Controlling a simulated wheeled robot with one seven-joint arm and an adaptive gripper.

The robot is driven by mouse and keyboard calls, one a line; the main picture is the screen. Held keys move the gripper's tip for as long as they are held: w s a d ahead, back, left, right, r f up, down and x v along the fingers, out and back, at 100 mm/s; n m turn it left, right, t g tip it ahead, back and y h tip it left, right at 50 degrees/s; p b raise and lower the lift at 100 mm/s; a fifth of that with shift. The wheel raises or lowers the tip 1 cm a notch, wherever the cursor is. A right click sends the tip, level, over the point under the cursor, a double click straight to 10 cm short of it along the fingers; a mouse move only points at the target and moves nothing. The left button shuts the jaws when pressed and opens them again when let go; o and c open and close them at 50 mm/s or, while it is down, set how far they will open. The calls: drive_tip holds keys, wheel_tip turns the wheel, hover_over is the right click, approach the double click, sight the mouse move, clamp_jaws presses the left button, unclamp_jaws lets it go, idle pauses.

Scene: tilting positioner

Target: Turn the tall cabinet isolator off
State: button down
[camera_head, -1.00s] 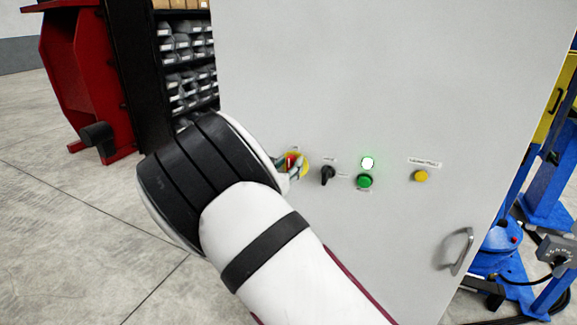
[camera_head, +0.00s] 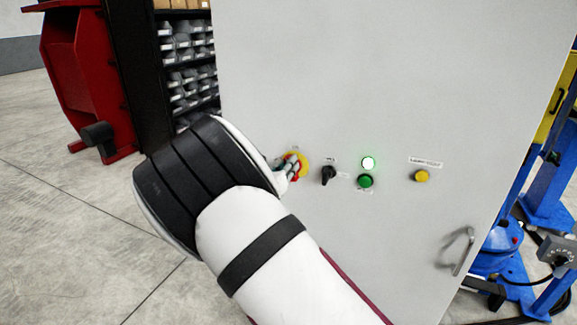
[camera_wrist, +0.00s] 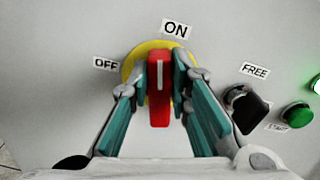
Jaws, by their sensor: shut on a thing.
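The isolator is a red handle (camera_wrist: 159,92) with a white line, on a yellow round plate (camera_wrist: 132,66) on the tall grey cabinet (camera_head: 330,80). In the wrist view, the ON label (camera_wrist: 176,29) is above it and the OFF label (camera_wrist: 106,63) is to its left. The white line points up, close to ON and slightly left of it. My gripper (camera_wrist: 163,70) is shut on the red handle, one teal-padded finger on each side. In the head view, my gripper (camera_head: 286,168) partly hides the handle and the yellow plate (camera_head: 303,161).
Right of the isolator are a black selector knob (camera_head: 328,174), a lit lamp (camera_head: 367,162), a green button (camera_head: 365,181) and a yellow button (camera_head: 421,176). A door handle (camera_head: 458,251) is lower right. Blue equipment (camera_head: 497,255) stands right, shelving (camera_head: 187,65) behind left.

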drive_tip(key=shift+w+a+f+n, duration=0.1)
drive_tip(key=shift+a+f+n, duration=0.2)
drive_tip(key=shift+n, duration=2.15)
drive_tip(key=shift+w+a+f+n, duration=0.1)
drive_tip(key=shift+a+f+n, duration=0.2)
drive_tip(key=shift+n, duration=2.1)
drive_tip(key=shift+w+a+f+n, duration=0.15)
drive_tip(key=shift+f+n, duration=0.2)
drive_tip(key=shift+n, duration=2.1)
drive_tip(key=shift+s, duration=0.1)
drive_tip(key=c, duration=1.5)
unclamp_jaws()
drive_tip(key=v, duration=1.2)
